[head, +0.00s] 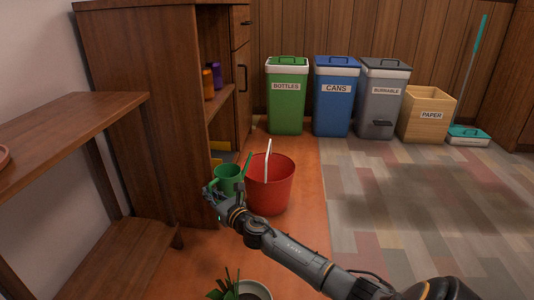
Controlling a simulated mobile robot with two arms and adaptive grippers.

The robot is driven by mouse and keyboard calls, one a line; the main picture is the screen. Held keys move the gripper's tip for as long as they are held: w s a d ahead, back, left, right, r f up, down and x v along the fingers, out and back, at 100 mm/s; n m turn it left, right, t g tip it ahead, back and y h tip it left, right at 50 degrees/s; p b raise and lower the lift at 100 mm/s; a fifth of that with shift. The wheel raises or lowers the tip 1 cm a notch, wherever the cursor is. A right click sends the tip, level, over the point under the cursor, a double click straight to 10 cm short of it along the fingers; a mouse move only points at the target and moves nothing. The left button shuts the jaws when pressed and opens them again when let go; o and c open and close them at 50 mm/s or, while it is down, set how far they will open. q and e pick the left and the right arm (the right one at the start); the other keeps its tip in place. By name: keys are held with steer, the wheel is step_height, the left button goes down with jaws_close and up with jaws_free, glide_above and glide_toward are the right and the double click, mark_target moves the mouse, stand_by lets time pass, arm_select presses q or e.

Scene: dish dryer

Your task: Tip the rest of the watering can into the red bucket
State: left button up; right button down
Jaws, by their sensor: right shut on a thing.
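A green watering can (228,175) is held upright just left of the red bucket (272,192). My right gripper (212,192) is shut on the watering can, at its left side. The can's thin green spout (246,162) leans up to the right, close to the bucket's left rim. The red bucket stands on the orange-brown floor, and a white stick (268,158) rises from inside it. The inside of the can and the bucket's bottom are hidden. My left gripper is out of view.
A potted plant (259,291) stands in the foreground. A wooden shelf unit (135,120) and a low wooden rack (75,130) are on the left. Green, blue, grey and wooden bins (428,100) line the back wall. The patchwork floor at right is clear.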

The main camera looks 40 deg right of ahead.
steer(key=shift+r, duration=0.1)
step_height(320, 180, up, 5)
steer(key=p, duration=0.5)
stand_by(0.4)
